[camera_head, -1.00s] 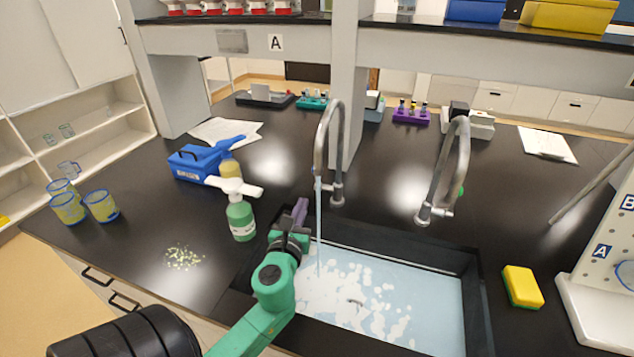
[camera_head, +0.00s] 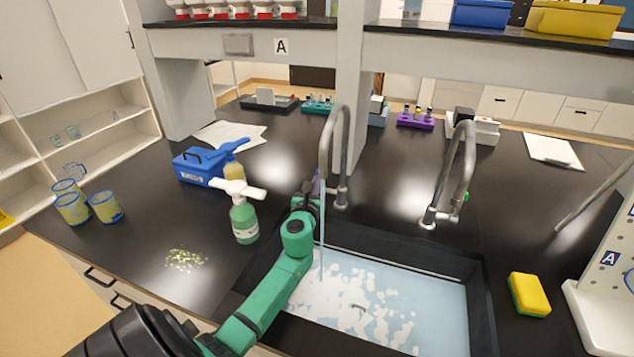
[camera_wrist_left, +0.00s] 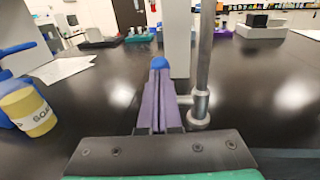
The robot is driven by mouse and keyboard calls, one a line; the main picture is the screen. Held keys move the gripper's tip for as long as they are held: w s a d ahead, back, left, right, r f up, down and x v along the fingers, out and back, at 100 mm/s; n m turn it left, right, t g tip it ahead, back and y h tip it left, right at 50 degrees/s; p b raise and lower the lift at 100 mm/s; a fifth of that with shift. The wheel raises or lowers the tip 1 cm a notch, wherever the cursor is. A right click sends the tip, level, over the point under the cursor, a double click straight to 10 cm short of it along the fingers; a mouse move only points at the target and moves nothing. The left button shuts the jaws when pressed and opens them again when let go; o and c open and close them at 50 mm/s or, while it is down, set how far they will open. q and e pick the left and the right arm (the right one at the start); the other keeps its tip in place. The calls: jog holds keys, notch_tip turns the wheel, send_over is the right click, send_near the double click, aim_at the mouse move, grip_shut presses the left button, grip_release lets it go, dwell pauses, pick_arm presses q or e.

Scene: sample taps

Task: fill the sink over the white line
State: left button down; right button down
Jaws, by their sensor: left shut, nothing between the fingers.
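The sink (camera_head: 470,275) is a black basin holding light blue water with white foam patches. A stream of water (camera_head: 322,230) falls into it from the left tap (camera_head: 341,160). My left gripper (camera_head: 312,186) is beside the base of the left tap, partly hidden by my own arm. In the left wrist view its purple fingers (camera_wrist_left: 158,85) are together and empty. A blue knob (camera_wrist_left: 157,62) shows just beyond their tips; I cannot tell whether they touch. My right gripper is not in view.
A second tap (camera_head: 455,175) with a green knob stands to the right. A green pump bottle (camera_head: 244,220) and a blue caddy (camera_head: 195,167) stand left of my arm. A yellow sponge (camera_head: 529,294) lies right of the sink. Several cups (camera_head: 72,208) stand far left.

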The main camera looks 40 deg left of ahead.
pick_arm(q)
jog(key=shift+w+a, duration=0.1)
jog(key=w+r, duration=0.1)
jog(key=w+a+r+p, duration=0.1)
jog(key=shift+w, duration=0.3)
dwell(0.5)
